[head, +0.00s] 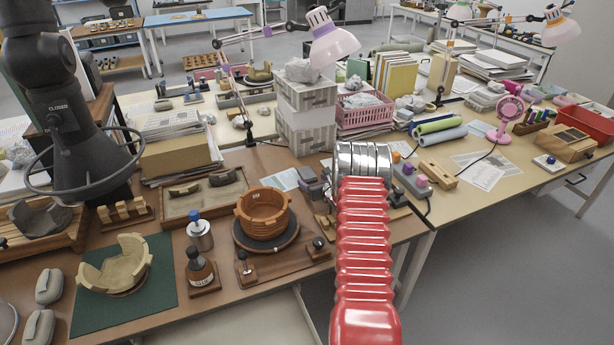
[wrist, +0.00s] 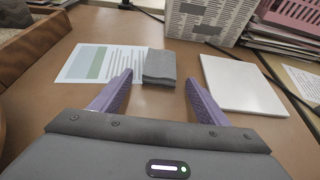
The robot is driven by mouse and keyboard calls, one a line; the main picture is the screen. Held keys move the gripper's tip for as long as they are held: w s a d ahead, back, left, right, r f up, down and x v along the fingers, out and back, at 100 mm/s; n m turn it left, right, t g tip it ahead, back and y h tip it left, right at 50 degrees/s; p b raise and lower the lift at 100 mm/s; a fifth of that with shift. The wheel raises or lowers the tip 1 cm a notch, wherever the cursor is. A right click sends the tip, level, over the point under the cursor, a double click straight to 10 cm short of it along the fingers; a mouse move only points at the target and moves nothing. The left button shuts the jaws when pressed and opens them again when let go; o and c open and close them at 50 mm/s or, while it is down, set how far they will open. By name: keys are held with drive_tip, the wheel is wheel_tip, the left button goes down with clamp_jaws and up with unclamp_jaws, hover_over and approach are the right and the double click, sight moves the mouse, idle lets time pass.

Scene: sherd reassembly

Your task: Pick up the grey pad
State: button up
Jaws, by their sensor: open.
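The grey pad (wrist: 160,66) is a small dark grey block lying on the brown tabletop in the wrist view. My gripper (wrist: 159,78) is open, with its two purple fingers pointing toward the pad. The pad's near part lies between the fingertips, with a gap on either side; the right gap looks a little wider. I cannot tell how far the fingers are above the table. In the head view my red-sleeved arm hides much of this area.
A printed sheet (wrist: 92,64) lies left of the pad, and a white flat board (wrist: 242,84) lies to the right. A patterned box (wrist: 212,18) and pink basket (wrist: 294,16) stand behind. In the head view, an orange pot (head: 264,211) sits on a dark turntable nearby.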

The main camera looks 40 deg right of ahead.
drive_tip(key=shift+w+f, duration=0.15)
drive_tip(key=shift+w, duration=0.15)
idle(0.4)
drive_tip(key=c, duration=1.2)
wheel_tip(320, 180, up, 10)
drive_tip(key=shift+r, duration=0.1)
idle(0.5)
